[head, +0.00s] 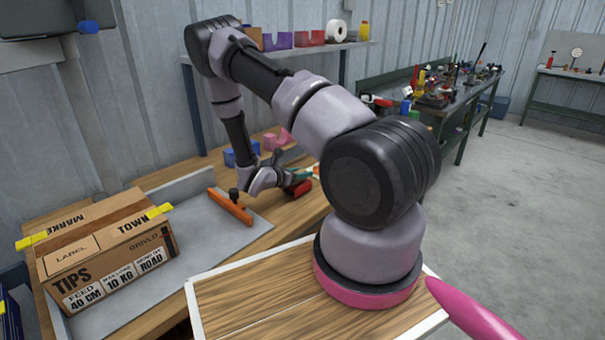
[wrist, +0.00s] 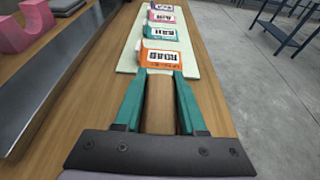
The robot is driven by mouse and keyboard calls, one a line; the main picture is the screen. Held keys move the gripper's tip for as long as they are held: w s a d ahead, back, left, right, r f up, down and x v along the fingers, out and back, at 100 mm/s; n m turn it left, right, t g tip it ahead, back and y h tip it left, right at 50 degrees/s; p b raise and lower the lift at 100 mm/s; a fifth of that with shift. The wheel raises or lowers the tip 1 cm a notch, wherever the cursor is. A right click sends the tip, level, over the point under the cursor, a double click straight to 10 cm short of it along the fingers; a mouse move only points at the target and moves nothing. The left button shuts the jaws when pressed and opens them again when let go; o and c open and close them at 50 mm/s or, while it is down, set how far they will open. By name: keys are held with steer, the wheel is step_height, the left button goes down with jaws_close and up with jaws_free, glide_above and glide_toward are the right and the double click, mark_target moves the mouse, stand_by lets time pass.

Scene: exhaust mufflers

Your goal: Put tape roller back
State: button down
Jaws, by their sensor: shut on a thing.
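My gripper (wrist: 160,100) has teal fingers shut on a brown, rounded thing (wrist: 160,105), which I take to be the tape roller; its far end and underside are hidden. In the head view my gripper is low over the bench, partly hidden behind my arm. A red thing (head: 299,187) shows close beside it there; I cannot tell whether it is held.
A pale mat (wrist: 126,66) holds the orange block (wrist: 160,58) and several more label blocks in a row. A carton (head: 105,245) with yellow tape tabs sits on the metal plate (head: 205,255), left of an orange bar (head: 230,206). Pink and blue blocks stand behind.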

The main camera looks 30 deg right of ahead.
steer(key=shift+f, duration=0.15)
steer(key=shift+c, duration=2.4)
jaws_free()
